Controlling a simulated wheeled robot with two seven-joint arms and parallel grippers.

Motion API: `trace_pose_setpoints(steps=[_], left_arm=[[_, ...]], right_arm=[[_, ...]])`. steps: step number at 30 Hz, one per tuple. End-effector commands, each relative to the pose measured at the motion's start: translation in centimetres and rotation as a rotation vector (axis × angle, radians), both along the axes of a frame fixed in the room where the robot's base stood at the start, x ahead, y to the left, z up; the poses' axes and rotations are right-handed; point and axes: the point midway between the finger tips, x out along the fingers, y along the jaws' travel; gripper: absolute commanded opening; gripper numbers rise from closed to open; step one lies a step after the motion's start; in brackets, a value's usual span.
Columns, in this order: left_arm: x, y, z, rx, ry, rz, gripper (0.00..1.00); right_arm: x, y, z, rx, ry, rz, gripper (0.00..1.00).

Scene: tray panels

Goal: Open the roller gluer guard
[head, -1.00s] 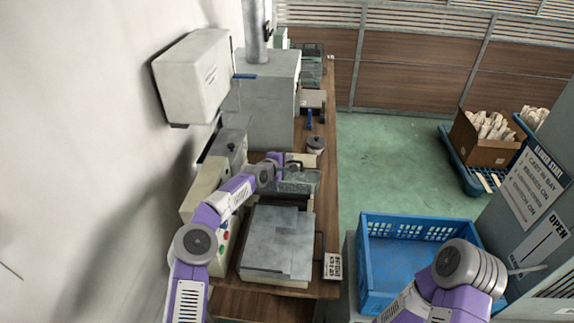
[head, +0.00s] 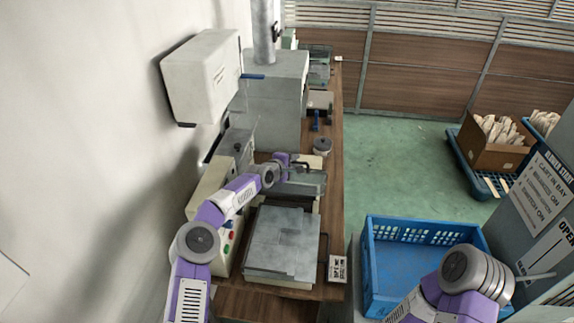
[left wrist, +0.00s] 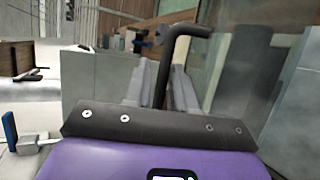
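The roller gluer (head: 207,188) stands on the bench against the wall, cream-coloured with coloured buttons on its front. Its see-through guard (head: 308,184) shows on its bench side, beyond the stack of grey sheets. In the left wrist view the guard's clear panel (left wrist: 240,75) rises at right, and a black bent handle (left wrist: 187,31) stands in front of me. My left gripper (head: 290,163) is at the guard; in the left wrist view its fingers (left wrist: 163,80) lie close on both sides of the handle, apparently shut on it. My right gripper is out of view; only my right arm shows.
A stack of grey sheets (head: 283,240) lies on the near bench, with a small label stand (head: 338,268) beside it. A blue crate (head: 370,262) is to the right. A white wall box (head: 203,78) hangs above the gluer.

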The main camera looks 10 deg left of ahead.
Motion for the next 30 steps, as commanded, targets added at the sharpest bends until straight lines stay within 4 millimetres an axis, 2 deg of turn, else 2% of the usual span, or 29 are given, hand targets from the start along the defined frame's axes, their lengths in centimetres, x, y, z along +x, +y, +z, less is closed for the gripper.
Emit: trace_pose_setpoints(steps=[18,30], left_arm=[[-5.2,2.7,2.5,-0.001,0.000,0.004,0.23],[-5.8,2.9,2.7,-0.001,0.002,0.004,0.23]], right_arm=[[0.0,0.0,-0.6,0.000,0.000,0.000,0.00],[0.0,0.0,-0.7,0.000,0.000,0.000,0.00]])
